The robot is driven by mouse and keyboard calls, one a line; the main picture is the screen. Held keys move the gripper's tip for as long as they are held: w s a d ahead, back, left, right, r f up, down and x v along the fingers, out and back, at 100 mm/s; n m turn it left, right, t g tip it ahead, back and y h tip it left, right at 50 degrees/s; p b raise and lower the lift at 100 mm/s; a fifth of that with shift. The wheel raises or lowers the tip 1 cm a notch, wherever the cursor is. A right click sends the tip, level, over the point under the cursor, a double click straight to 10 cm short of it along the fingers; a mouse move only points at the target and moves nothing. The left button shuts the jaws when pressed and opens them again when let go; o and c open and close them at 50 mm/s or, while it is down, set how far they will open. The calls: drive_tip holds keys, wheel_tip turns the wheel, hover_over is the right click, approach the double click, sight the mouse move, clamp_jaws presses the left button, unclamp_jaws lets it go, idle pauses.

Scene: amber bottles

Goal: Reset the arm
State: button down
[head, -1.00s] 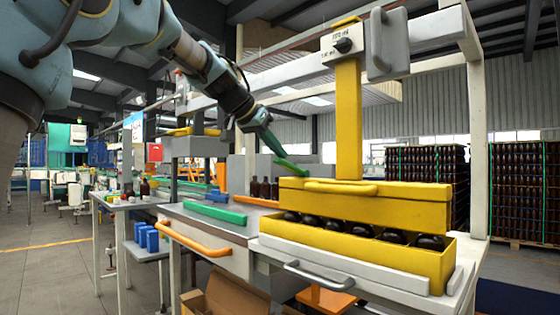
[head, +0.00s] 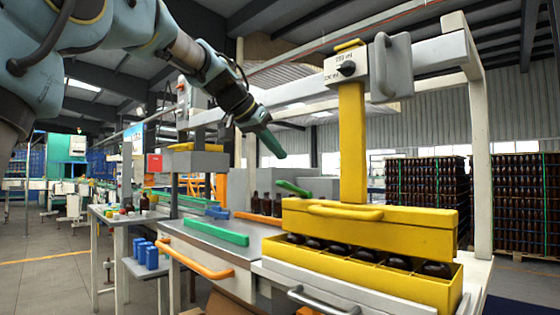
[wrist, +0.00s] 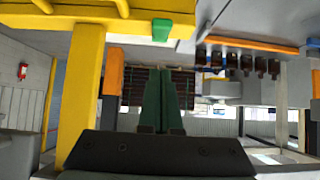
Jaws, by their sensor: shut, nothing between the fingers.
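My gripper (head: 270,143) has dark green fingers and hangs from my arm in the upper middle of the head view, pointing down and to the right. It is in the air, to the left of the yellow upright and above the bench. In the wrist view the two green fingers (wrist: 160,75) lie side by side, shut, with nothing held. A small green bar (head: 293,188) shows below the fingertips in the head view, apart from them, by the yellow press head (head: 370,230).
A yellow crate (head: 452,292) with several dark bottles stands under the press head. Amber bottles (head: 265,205) stand at the back of the bench (head: 190,232). A green strip (head: 216,234) and an orange handle (head: 195,258) are at its left. A yellow upright (head: 352,145) rises right of my gripper.

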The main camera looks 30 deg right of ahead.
drive_tip(key=f+v, duration=0.1)
drive_tip(key=v, duration=0.6)
drive_tip(key=w+a+f+n+t+y+p, duration=0.1)
drive_tip(key=w+a+f+n+y+p, duration=0.2)
drive_tip(key=a+f, duration=0.8)
drive_tip(key=w+a+f+n+y+p, duration=0.1)
drive_tip(key=w+a+f+n+y, duration=0.2)
drive_tip(key=a+f+n, duration=0.6)
drive_tip(key=s+a+f+n+g+y+p, duration=0.1)
drive_tip(key=s+a+f, duration=0.5)
drive_tip(key=a+f, duration=0.2)
drive_tip(key=s+a+f+g+y+p, duration=0.1)
drive_tip(key=s+a+f+y, duration=0.1)
drive_tip(key=s+a+f, duration=0.5)
wheel_tip(320, 180, down, 4)
drive_tip(key=shift+a+f+n+y, duration=0.2)
drive_tip(key=shift+a+n+y, duration=0.15)
drive_tip(key=shift+a, duration=0.75)
